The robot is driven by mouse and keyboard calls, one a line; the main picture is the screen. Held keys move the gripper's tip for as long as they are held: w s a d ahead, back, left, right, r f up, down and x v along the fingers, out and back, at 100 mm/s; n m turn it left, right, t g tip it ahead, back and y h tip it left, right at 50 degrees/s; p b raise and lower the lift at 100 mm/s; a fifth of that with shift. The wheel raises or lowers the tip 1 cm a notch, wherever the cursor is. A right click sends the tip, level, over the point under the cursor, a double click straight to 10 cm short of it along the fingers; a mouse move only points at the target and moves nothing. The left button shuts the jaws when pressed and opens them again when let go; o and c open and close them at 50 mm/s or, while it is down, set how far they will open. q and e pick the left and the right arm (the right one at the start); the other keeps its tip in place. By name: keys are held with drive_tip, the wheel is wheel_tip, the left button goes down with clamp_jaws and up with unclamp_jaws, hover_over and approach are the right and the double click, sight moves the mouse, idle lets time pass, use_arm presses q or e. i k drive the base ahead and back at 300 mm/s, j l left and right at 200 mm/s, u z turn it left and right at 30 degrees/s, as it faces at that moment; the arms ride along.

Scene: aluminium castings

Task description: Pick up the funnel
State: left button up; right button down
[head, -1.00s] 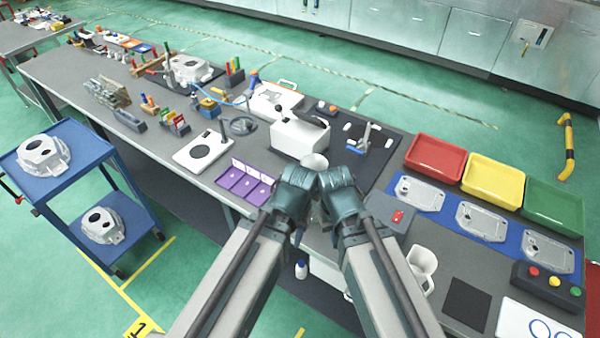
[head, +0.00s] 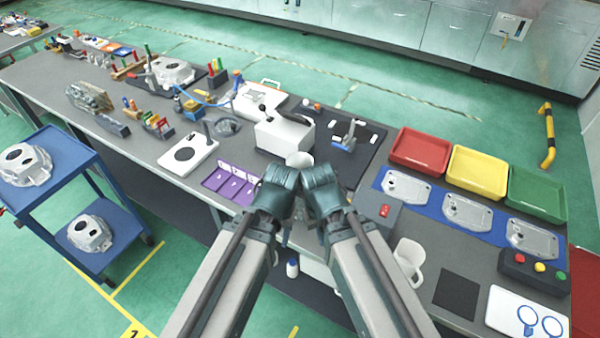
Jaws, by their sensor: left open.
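A white round rim, which looks like the funnel (head: 299,159), shows just beyond my two wrists, near the front edge of the long grey table. Its lower part is hidden by them. My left gripper (head: 281,178) is in front of it to the left and is open, its fingertips mostly hidden by the wrist. My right gripper (head: 318,178) is close beside it on the right. Its fingers are hidden, so I cannot tell if it is open or shut. I see no contact with the funnel.
A white box machine (head: 283,136) stands behind the funnel. Purple trays (head: 231,184) lie to the left, a white jug (head: 409,256) to the right. Red (head: 420,150), yellow (head: 477,171) and green (head: 538,193) bins line the back right. A blue cart (head: 75,178) stands at the left.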

sight(300, 160)
drive_tip(key=z, duration=1)
drive_tip(key=k+j+z, duration=0.1)
drive_tip(key=z, duration=0.15)
drive_tip(key=k+j+z, duration=0.15)
drive_tip(key=z, duration=0.15)
drive_tip(key=k+j, duration=0.9)
